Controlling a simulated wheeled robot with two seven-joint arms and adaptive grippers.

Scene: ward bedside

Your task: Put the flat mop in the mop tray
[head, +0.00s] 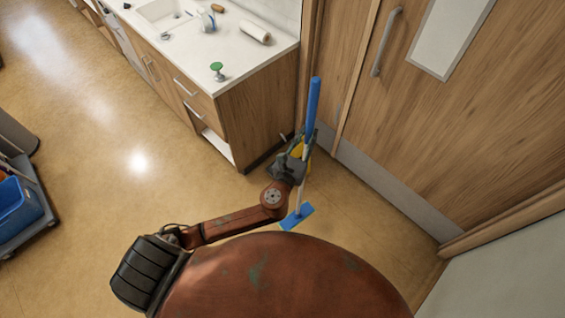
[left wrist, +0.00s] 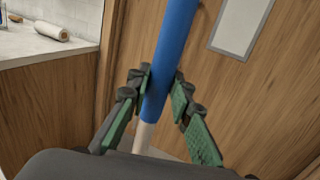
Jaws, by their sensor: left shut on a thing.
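The flat mop (head: 312,105) stands nearly upright near the door, with a blue grip on top, a pale shaft and a flat blue head (head: 297,217) low down by the floor. I cannot tell whether the head touches the floor. My left gripper (head: 303,148) is shut on the mop's handle. In the left wrist view the green-padded fingers (left wrist: 160,92) sit either side of the lower blue grip (left wrist: 172,50). I cannot make out a mop tray for certain. My right gripper is out of view.
A wooden counter (head: 255,112) with a sink and several small items stands behind, left of the mop. A wooden door (head: 460,110) is at right. A yellow thing (head: 308,163) shows partly behind my gripper. A cart with a blue tub (head: 18,208) stands far left. Open floor lies between.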

